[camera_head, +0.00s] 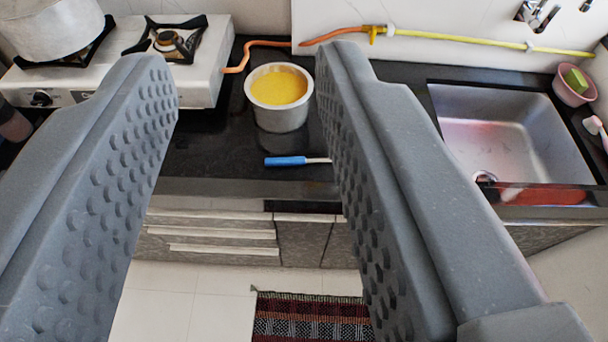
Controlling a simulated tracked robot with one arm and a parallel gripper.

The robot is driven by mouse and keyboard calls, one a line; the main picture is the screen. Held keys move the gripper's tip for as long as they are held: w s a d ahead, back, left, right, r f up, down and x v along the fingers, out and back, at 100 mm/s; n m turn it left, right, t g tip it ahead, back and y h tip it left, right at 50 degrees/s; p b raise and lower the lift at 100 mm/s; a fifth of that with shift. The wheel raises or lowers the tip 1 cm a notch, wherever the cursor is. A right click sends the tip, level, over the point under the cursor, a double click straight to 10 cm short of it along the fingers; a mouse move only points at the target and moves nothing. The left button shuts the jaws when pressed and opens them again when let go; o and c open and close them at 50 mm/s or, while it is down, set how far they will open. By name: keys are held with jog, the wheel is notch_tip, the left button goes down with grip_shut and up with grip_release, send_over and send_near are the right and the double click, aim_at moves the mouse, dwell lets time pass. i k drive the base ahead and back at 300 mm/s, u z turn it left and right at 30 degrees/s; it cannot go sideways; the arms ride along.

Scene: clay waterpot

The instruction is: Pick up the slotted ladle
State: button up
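A utensil with a blue handle (285,161) lies on the dark counter in front of the metal pot. Its thin pale shaft runs right and passes behind my right finger, so its head is hidden. I cannot tell whether it is the slotted ladle. My gripper (246,62) is open and empty, its two grey dimpled fingers wide apart. In the picture, the blue handle shows between the fingers, beyond them and nearer the right one.
A metal pot of yellow liquid (280,112) stands behind the utensil. A white gas stove (205,75) with a large pot (48,28) is at left. A steel sink (500,125) is at right. Drawers (215,235) lie below the counter edge; a woven mat (305,318) is on the floor.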

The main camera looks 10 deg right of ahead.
aim_at(289, 161)
jog(key=k, duration=1.1)
jog(key=z, duration=0.45)
jog(key=i, duration=2)
jog(key=u, duration=0.8)
